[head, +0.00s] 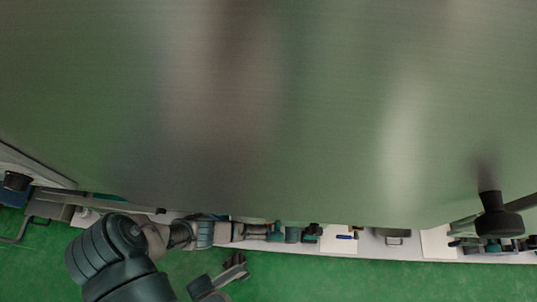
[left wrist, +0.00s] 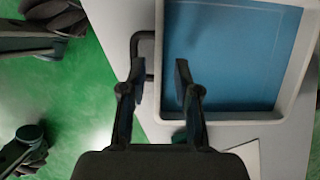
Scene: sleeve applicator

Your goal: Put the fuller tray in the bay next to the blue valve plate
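A tray (left wrist: 235,55) with a pale grey rim and a blue floor fills the right of the left wrist view. The part of it in view looks empty. A dark loop handle (left wrist: 139,52) stands out from its left side. My left gripper (left wrist: 159,75) is open, its two dark fingers apart, close to the handle with nothing held. I cannot tell whether a finger touches it. In the head view a smaller grey tray with a handle (head: 393,241) shows at the lower edge of the counter. I cannot make out a blue valve plate or my right gripper.
A large brushed-metal surface (head: 270,100) hides most of the head view. A black knob (head: 495,217) shows at right. A narrow white counter strip (head: 425,247) runs below, with a white sheet (head: 340,243). Green floor (head: 330,280) lies in front of it.

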